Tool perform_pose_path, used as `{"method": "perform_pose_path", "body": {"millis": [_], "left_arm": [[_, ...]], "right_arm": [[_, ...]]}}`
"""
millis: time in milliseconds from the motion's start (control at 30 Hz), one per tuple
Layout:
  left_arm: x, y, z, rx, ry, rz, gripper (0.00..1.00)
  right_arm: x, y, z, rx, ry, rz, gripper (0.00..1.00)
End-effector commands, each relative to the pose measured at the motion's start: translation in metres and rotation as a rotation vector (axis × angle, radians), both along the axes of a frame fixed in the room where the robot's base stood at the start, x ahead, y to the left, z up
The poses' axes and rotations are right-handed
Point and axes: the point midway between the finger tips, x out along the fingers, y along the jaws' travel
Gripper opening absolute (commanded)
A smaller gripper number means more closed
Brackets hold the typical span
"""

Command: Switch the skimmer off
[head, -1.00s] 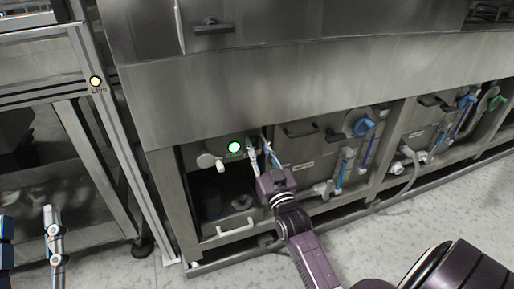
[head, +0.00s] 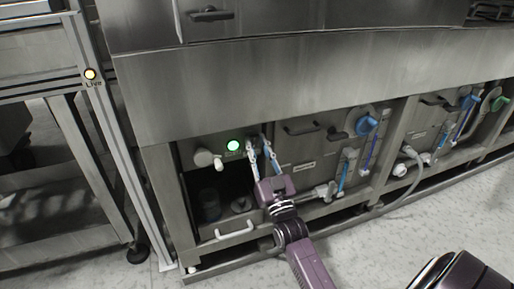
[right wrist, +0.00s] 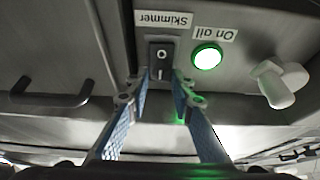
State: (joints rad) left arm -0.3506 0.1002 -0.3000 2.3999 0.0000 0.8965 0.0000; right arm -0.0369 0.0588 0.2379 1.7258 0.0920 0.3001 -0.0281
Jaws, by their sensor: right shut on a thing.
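The rocker's tilt cannot be made out. My left gripper is not in view.
The green lamp, labelled "On all", also shows in the right wrist view (right wrist: 207,56). A pale knob or valve (head: 207,160) is left of the lamp. A white curved handle (head: 236,230) is below. Blue-handled valves (head: 366,125) are to the right. Open floor lies in front.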

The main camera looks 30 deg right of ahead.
Motion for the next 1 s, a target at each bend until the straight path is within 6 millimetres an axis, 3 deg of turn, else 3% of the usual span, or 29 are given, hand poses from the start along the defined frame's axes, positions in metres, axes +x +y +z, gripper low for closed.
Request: {"method": "perform_pose_path", "body": {"millis": [300, 333, 467, 800, 1000], "left_arm": [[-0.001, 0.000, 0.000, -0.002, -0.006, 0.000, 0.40], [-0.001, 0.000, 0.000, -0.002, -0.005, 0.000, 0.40], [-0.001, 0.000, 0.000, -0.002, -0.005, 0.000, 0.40], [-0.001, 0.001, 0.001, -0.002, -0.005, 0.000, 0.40], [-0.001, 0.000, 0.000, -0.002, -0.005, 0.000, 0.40]], "right_arm": [[0.000, 0.000, 0.002, -0.001, -0.006, 0.000, 0.00], [0.000, 0.000, 0.002, -0.001, -0.006, 0.000, 0.25], [0.000, 0.000, 0.002, -0.001, -0.005, 0.000, 0.39], [-0.003, 0.001, -0.002, 0.000, 0.000, 0.000, 0.39], [-0.026, 0.006, -0.014, 0.001, 0.003, 0.000, 0.39]]}}
